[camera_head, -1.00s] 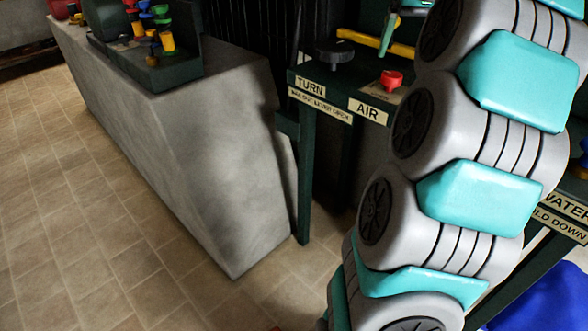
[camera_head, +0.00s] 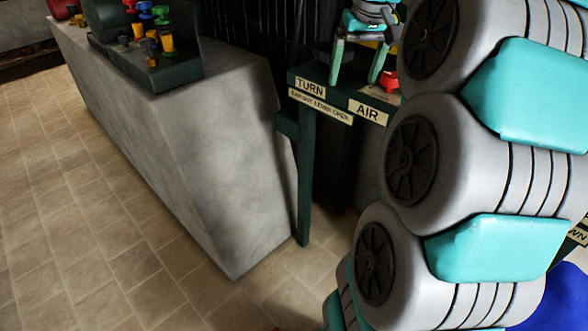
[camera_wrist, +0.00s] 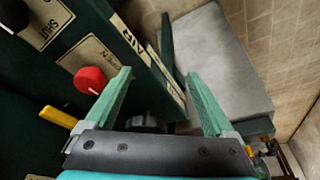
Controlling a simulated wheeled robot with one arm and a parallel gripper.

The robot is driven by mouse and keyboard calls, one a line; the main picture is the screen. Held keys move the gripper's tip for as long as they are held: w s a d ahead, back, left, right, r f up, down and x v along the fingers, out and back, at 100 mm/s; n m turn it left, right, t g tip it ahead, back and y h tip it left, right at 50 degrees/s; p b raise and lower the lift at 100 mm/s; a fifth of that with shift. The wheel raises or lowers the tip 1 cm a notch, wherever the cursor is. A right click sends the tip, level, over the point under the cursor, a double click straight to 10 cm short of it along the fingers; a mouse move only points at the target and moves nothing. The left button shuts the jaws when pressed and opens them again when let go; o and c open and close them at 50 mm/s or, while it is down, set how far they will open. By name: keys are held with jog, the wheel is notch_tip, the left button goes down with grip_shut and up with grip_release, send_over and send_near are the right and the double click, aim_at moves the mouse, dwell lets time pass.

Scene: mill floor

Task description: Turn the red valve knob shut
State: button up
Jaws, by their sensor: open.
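The red valve knob (camera_head: 389,86) sits on the dark green panel (camera_head: 305,74), by the AIR label (camera_head: 368,112). In the wrist view the red knob (camera_wrist: 88,79) shows a pale pointer line, beside an OPEN plate (camera_wrist: 88,56); a SHUT plate (camera_wrist: 46,27) lies further up left. My gripper (camera_head: 354,82) is open and points down over the panel, left of the red knob in the head view. In the wrist view my gripper (camera_wrist: 159,76) has the red knob outside its left finger. Nothing shows in its grasp.
A black round knob (camera_wrist: 146,121) lies below my fingers in the wrist view. A yellow lever (camera_wrist: 58,116) is near the red knob. A grey concrete block (camera_head: 215,150) with coloured parts (camera_head: 152,35) stands left. The tiled floor (camera_head: 80,200) is open.

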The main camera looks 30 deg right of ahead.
jog(key=s+a+f+n, duration=0.1)
jog(key=s+a+f, duration=0.1)
jog(key=a+f, duration=0.2)
jog(key=s+a+f+g, duration=0.1)
jog(key=s+a+f, duration=0.2)
jog(key=a, duration=0.5)
jog(key=s+a+f+n+g+y, duration=0.1)
jog(key=s+a+f, duration=0.2)
jog(key=a, duration=0.3)
jog(key=shift+f+n, duration=0.3)
jog(key=shift+f, duration=0.6)
jog(key=s+a+f+g, duration=0.1)
jog(key=s+a+f, duration=0.2)
jog(key=s+f, duration=0.3)
jog(key=s+a+f+n+g, duration=0.1)
jog(key=s+a+f, duration=0.3)
jog(key=s, duration=0.6)
notch_tip(320, 180, down, 2)
jog(key=shift+a+g, duration=0.2)
jog(key=shift+g, duration=0.3)
